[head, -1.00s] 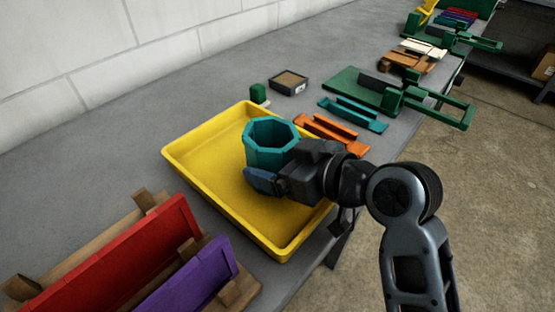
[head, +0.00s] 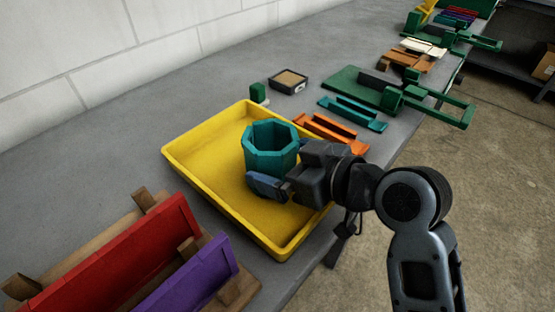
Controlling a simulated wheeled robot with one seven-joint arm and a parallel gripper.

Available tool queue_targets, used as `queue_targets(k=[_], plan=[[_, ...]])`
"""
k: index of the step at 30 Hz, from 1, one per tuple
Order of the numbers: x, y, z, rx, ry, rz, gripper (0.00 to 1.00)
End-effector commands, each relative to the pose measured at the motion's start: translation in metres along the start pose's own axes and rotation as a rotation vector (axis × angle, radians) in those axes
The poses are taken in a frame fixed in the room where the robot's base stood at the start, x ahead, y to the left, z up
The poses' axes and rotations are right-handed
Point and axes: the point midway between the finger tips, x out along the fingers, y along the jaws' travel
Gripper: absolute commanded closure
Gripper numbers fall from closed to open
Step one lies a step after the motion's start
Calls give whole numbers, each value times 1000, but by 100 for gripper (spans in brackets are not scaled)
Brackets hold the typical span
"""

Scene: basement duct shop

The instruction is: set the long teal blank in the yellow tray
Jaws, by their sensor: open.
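An eight-sided teal tube (head: 270,146) stands upright in the yellow tray (head: 205,187), toward its back right part. My gripper (head: 266,186) is open just in front of the tube, low over the tray. From this angle I cannot tell whether a finger touches the tube. A teal channel-shaped piece (head: 353,114) lies on the bench beyond the tray. No flat teal sheet shows, so I cannot tell which teal piece is the long blank.
An orange channel (head: 330,133) lies just past the tray. A wooden rack with red (head: 115,258) and purple (head: 190,280) panels stands at front left. A green bending tool (head: 365,90), a small green block (head: 258,92) and a dark box (head: 288,81) stand further back. The left front of the tray is empty.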

Motion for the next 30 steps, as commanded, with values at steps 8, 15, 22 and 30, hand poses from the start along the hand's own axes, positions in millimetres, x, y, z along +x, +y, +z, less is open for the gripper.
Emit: queue_targets(k=[8,15,22,30], plan=[[-58,1,1,0,2,4,0],[-96,1,0,0,2,3,0],[-108,0,0,0,1,0,0],[-108,0,0,0,0,0,0]])
